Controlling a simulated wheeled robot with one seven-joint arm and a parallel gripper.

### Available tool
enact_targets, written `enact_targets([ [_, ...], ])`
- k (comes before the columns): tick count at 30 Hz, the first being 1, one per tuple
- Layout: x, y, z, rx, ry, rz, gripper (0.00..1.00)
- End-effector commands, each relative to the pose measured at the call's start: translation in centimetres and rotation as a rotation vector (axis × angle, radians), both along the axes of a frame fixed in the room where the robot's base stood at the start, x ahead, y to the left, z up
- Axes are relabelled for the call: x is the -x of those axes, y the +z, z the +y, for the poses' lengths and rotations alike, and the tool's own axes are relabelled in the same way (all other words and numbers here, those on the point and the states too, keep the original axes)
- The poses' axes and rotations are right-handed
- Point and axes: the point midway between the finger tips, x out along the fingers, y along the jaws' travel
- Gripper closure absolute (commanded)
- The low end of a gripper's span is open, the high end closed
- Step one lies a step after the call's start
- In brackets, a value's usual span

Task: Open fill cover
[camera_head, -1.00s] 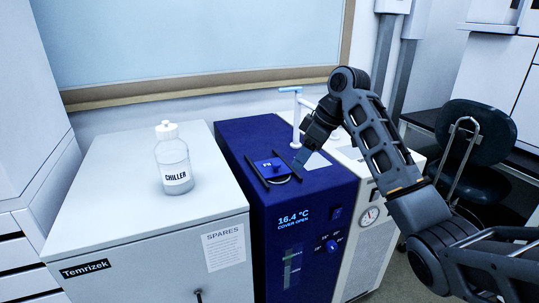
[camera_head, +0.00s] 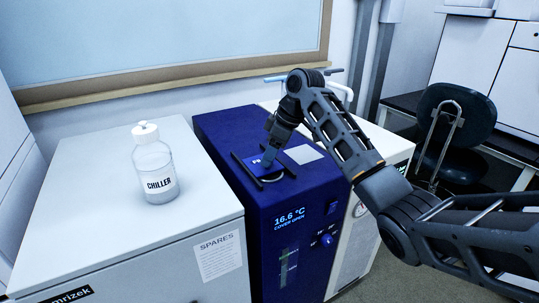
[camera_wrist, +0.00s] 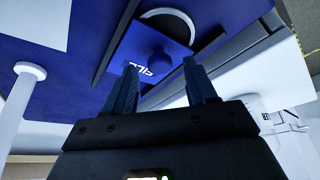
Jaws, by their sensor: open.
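The blue fill cover (camera_head: 256,161), with partly hidden white lettering, sits between two dark rails on top of the dark blue chiller (camera_head: 222,140). A pale curved rim of the fill opening (camera_head: 270,180) shows at its front edge, so the cover is at least partly off it. The chiller's display (camera_head: 290,219) reads "16.6 °C COVER OPEN". My gripper (camera_head: 268,158) points down at the cover and hides part of it. In the wrist view the open fingers (camera_wrist: 162,72) lie either side of the line to the cover's round blue knob (camera_wrist: 160,58); contact is unclear.
A white-capped bottle (camera_head: 153,170) labelled CHILLER stands on the pale cabinet (camera_head: 90,220) at left. A white unit (camera_head: 352,245) stands close at right. A pale post with a blue handle (camera_head: 279,78) rises behind my arm. A dark chair (camera_head: 455,125) is at far right.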

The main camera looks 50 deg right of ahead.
Motion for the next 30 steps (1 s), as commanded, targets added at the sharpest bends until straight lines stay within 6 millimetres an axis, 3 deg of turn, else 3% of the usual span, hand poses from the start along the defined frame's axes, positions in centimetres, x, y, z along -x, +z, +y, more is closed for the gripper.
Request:
enact_targets([
  [12, -0.36, -1.01, 0.19, 0.001, 0.0, 0.0, 0.44],
  [30, -0.35, -0.97, 0.18, 0.001, 0.0, 0.0, 1.0],
])
